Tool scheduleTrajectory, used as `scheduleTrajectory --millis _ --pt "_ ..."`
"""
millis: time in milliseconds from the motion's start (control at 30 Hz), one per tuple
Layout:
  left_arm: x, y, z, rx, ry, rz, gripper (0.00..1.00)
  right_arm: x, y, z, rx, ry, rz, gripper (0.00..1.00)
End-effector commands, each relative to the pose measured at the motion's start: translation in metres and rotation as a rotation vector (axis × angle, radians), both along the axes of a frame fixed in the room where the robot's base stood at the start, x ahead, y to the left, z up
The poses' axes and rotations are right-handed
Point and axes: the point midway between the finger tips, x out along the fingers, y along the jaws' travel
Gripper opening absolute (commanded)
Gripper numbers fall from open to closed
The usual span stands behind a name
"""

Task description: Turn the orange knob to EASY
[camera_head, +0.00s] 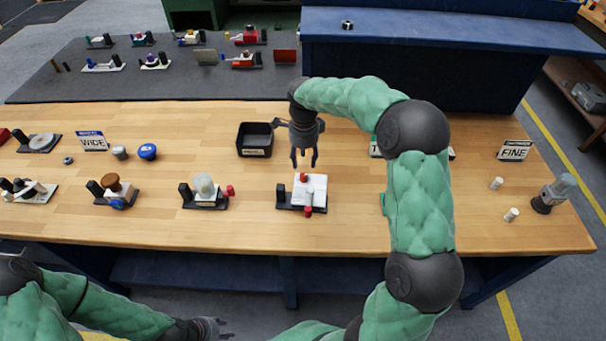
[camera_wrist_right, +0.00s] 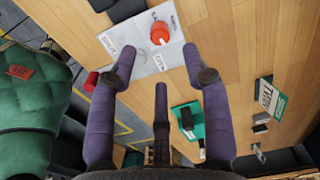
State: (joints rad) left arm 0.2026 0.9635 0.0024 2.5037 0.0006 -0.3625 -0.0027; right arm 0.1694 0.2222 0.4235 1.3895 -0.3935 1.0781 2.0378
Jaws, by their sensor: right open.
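The orange knob (camera_head: 304,177) stands on a white plate (camera_head: 317,188) on a black base in the middle of the wooden table. In the right wrist view the round orange knob (camera_wrist_right: 160,34) lies just beyond the fingertips, with a white pointer mark. Small labels surround it on the white plate (camera_wrist_right: 152,58); I cannot read which is EASY. My right gripper (camera_head: 304,160) points down above the knob, open and apart from it; its spread fingers also show in the right wrist view (camera_wrist_right: 160,58). My left gripper (camera_head: 213,328) is low in front of the table, far from the knob.
A red part (camera_head: 308,211) sits at the plate's front. A black bin (camera_head: 254,140) stands behind left, and a fixture with a pale dome (camera_head: 204,185) at left. Signs WIDE (camera_head: 92,141) and FINE (camera_head: 514,150) stand further out. Bare table lies on both sides of the knob's base.

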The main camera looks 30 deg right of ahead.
Motion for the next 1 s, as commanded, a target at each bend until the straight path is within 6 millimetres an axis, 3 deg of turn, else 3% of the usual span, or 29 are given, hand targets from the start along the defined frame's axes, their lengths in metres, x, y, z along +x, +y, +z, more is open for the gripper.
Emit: scheduleTrajectory --millis 200,400,833,867,1000 --pt "0.0 0.0 -0.008 0.0 0.0 0.0 0.4 -0.001 0.0 -0.043 0.0 0.004 0.0 0.48" --pt "0.0 0.0 -0.012 0.0 0.0 0.0 0.4 0.0 0.0 -0.066 0.001 0.002 0.001 0.48" --pt "0.0 0.0 -0.013 0.0 0.0 0.0 0.4 0.0 0.0 -0.075 0.0 0.001 0.001 0.48" --pt "0.0 0.0 -0.013 0.0 0.0 0.0 0.4 0.0 0.0 -0.075 0.0 0.001 0.001 0.46" --pt "0.0 0.0 -0.013 0.0 0.0 0.0 0.4 0.0 0.0 -0.075 0.0 0.001 0.001 0.06"
